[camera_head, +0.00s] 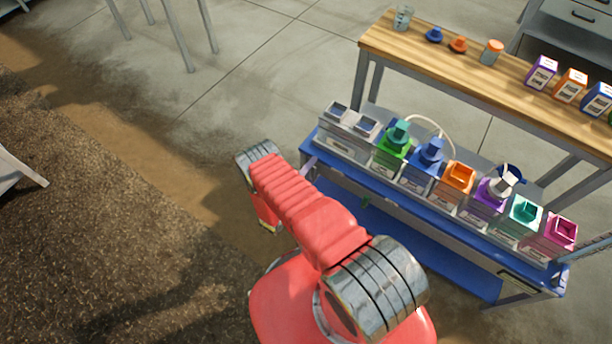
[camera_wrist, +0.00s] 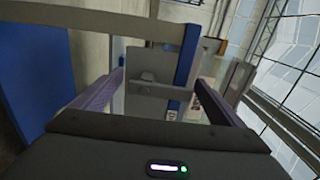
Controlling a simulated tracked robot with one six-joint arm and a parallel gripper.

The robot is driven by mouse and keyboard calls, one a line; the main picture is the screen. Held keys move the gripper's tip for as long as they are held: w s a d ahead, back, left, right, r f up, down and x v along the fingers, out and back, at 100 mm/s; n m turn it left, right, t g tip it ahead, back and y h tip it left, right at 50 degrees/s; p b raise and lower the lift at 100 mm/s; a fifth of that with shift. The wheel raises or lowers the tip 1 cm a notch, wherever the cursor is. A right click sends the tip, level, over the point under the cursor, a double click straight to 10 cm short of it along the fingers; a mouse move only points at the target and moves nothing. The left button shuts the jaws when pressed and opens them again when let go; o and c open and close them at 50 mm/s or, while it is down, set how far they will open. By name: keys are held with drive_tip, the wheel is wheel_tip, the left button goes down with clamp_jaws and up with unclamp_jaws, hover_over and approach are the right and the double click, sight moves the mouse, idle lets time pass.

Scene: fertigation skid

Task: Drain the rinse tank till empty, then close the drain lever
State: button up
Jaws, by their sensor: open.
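The skid is a blue-topped bench (camera_head: 335,158) in the head view, with a row of containers on it. A grey twin-compartment container (camera_head: 347,133) stands at its left end; I cannot tell for sure that it is the rinse tank. A grey plate with a knob and horizontal bar (camera_wrist: 160,90) shows between and beyond the fingers; I see no contact. The water level cannot be made out.
Green, blue, orange, purple, teal and magenta containers (camera_head: 459,181) line the bench. A wooden table (camera_head: 400,48) with jars and coloured boxes stands behind. Concrete floor (camera_head: 270,60) is open to the left of the bench, with brown soil (camera_head: 80,200) further left.

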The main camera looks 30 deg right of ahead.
drive_tip(key=shift+a, duration=0.15)
drive_tip(key=shift+s+a, duration=0.3)
drive_tip(key=shift+a, duration=0.35)
drive_tip(key=v, duration=1.2)
drive_tip(key=shift+s+f, duration=0.1)
